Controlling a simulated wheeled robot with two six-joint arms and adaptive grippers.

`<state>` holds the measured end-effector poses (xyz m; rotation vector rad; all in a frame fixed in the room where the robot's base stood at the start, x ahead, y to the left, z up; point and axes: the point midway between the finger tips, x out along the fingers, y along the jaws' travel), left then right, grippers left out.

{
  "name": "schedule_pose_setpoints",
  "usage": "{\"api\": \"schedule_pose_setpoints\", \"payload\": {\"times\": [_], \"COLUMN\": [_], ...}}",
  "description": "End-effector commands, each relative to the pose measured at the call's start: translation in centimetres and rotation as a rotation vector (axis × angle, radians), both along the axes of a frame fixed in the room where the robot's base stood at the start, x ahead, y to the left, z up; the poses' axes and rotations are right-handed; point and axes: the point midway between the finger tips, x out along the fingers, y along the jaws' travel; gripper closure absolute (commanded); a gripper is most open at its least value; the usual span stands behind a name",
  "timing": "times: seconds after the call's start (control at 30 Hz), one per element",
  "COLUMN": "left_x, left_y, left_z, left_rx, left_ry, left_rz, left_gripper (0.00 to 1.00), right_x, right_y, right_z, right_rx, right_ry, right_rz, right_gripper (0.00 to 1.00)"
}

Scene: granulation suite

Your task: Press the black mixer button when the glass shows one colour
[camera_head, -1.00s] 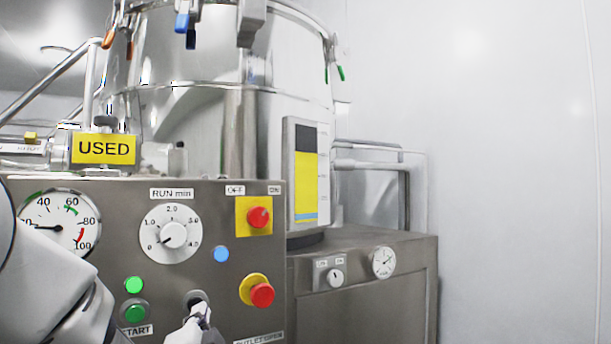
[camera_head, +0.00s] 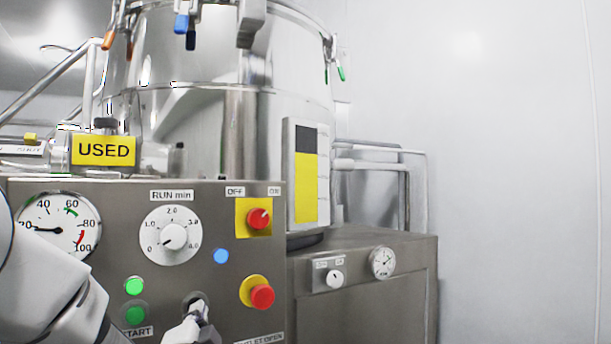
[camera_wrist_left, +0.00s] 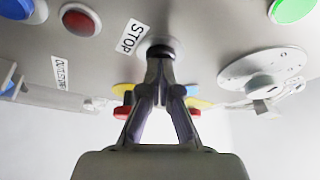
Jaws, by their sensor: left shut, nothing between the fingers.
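The glass (camera_head: 306,190) on the steel vessel (camera_head: 220,125) is a tall strip, yellow from its lower end up to a dark top section. No other colour shows in the yellow part. The black mixer button (camera_head: 190,299) is low on the grey panel, partly hidden by my left gripper (camera_head: 200,308). In the left wrist view the black button (camera_wrist_left: 166,47) is by the STOP label (camera_wrist_left: 131,37). My left gripper's fingers (camera_wrist_left: 159,60) are shut and empty, their tips at the button's face. I cannot tell whether they touch it.
The control panel (camera_head: 110,255) has a red knob on yellow (camera_head: 259,219), a red button (camera_head: 262,295), a blue button (camera_head: 221,256), green buttons (camera_head: 134,286) and a run dial (camera_head: 171,236). A lower cabinet (camera_head: 370,310) stands right. Open space lies before the white wall.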

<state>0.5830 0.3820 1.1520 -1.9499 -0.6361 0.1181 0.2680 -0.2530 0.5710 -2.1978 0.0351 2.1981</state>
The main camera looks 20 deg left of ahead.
Motion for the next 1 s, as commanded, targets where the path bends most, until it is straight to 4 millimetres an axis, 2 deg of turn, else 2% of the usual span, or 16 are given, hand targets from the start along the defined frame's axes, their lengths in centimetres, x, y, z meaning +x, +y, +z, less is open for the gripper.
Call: {"api": "schedule_pose_setpoints", "payload": {"times": [0.27, 1.0], "left_x": [0.1, -4.2], "left_y": [0.1, -5.0], "left_z": [0.0, 0.1], "left_rx": [0.001, 0.003], "left_ry": [0.0, -0.001], "left_rz": [0.0, -0.001], "left_gripper": [1.0, 1.0], "right_x": [0.0, 0.0], "right_y": [0.0, 0.0], "right_z": [0.1, 0.5], "right_rx": [0.0, 0.0], "right_ry": [0.0, 0.0], "right_rz": [0.0, 0.0], "right_gripper": [1.0, 1.0]}}
